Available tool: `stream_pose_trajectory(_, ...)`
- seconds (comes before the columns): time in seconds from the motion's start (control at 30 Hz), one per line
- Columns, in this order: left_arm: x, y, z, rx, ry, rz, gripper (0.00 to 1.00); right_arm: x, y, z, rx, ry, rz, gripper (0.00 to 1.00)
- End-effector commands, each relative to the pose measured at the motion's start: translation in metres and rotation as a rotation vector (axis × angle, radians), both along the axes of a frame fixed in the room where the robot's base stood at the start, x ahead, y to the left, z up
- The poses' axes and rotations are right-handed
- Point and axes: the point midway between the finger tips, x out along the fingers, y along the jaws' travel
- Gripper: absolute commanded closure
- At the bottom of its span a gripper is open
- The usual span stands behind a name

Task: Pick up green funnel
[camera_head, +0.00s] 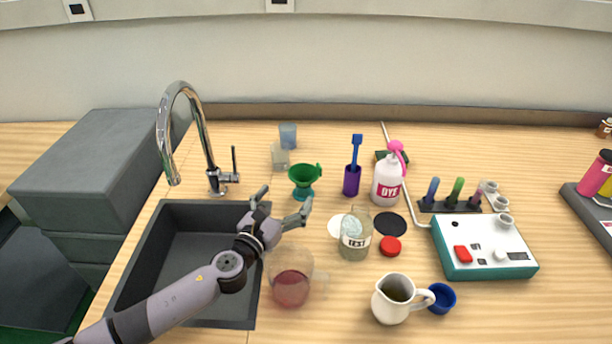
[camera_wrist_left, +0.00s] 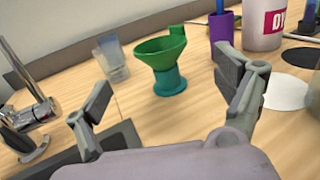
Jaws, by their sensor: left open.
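The green funnel (camera_head: 305,174) stands upright on a small teal holder (camera_head: 304,192) on the wooden counter, behind the sink's right edge. In the left wrist view the funnel (camera_wrist_left: 160,50) and the teal holder (camera_wrist_left: 170,82) appear ahead of and between my fingers. My left gripper (camera_head: 282,202) is open and empty, just in front of the funnel and apart from it. Its two fingers spread on either side in the left wrist view (camera_wrist_left: 170,95). My right gripper is not in view.
A grey sink (camera_head: 180,265) and a chrome faucet (camera_head: 205,145) are to the left. A purple cup (camera_head: 351,182) with a blue brush stands right of the funnel. A clear glass (camera_head: 288,135) is behind it. A jug with red liquid (camera_head: 290,288) sits near my left wrist.

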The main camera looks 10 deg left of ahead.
Motion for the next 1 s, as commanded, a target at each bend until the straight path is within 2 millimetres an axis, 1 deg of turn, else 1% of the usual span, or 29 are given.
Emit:
stream_pose_trajectory(0.03,0.010,-0.003,0.002,-0.001,-0.002,0.001,0.11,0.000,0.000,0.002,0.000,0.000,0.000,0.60)
stream_pose_trajectory(0.1,0.019,-0.005,0.001,-0.001,-0.001,0.001,0.11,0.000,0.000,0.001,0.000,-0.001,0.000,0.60)
stream_pose_trajectory(0.37,0.037,-0.009,0.001,-0.002,0.000,0.001,0.11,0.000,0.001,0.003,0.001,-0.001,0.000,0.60)
stream_pose_trajectory(0.5,0.058,-0.015,0.004,-0.003,0.000,0.002,0.11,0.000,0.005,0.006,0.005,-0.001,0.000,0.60)
stream_pose_trajectory(0.63,0.074,-0.018,0.002,-0.002,0.001,0.002,0.11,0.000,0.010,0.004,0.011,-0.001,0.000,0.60)
stream_pose_trajectory(0.73,0.080,-0.020,0.002,-0.002,0.001,0.002,0.11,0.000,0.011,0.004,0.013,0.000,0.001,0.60)
stream_pose_trajectory(0.93,0.080,-0.020,0.002,-0.002,0.001,0.001,0.11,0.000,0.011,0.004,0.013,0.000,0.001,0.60)
stream_pose_trajectory(1.0,0.080,-0.020,0.002,-0.002,0.001,0.001,0.14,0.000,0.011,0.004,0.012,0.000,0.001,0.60)
